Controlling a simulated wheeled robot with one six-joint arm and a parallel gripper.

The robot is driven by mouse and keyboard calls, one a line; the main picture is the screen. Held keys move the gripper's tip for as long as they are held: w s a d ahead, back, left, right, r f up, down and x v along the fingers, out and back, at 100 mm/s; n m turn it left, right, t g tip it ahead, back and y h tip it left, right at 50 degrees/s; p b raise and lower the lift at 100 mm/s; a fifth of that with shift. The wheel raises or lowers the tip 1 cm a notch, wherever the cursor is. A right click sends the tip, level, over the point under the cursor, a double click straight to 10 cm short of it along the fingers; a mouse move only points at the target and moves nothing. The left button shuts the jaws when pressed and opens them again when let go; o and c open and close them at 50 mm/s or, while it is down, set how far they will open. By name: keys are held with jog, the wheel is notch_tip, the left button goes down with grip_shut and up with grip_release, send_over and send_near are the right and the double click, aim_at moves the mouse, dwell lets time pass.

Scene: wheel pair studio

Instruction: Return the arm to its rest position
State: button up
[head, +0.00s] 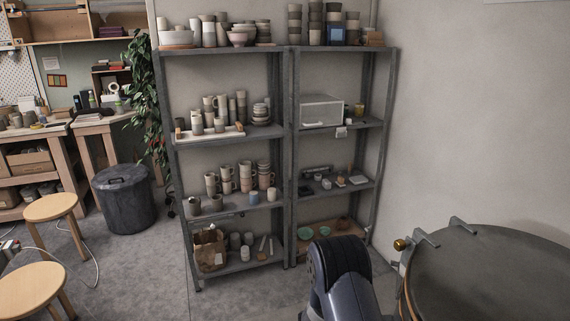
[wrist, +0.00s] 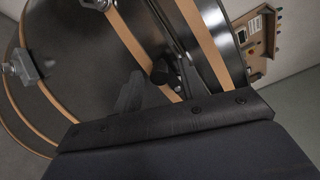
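The task names only my arm. In the head view a dark, rounded link of my arm (head: 340,275) rises at the bottom centre, in front of the shelves; my gripper is not visible there. In the wrist view the dark body of my gripper (wrist: 165,125) fills the lower part, with a bolted edge across the frame. A dark grey finger-like piece stands up from that edge. The fingertips cannot be made out, so the opening is unclear. I see nothing held.
A large round dark-topped drum (head: 490,275) stands close at the right. Dark surfaces with tan bands (wrist: 205,45) fill the wrist view. Grey metal shelves (head: 289,150) with pottery stand ahead. Stools (head: 50,207) and a bin (head: 125,200) are left; grey floor lies between.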

jog(key=a+b, duration=0.2)
jog(key=a, duration=0.9)
jog(key=d+r+m, duration=0.1)
jog(key=d+m, duration=0.2)
jog(key=d, duration=0.8)
jog(key=shift+s+r+m+p, duration=0.15)
jog(key=shift+m+p, duration=0.25)
jog(key=shift+p, duration=0.05)
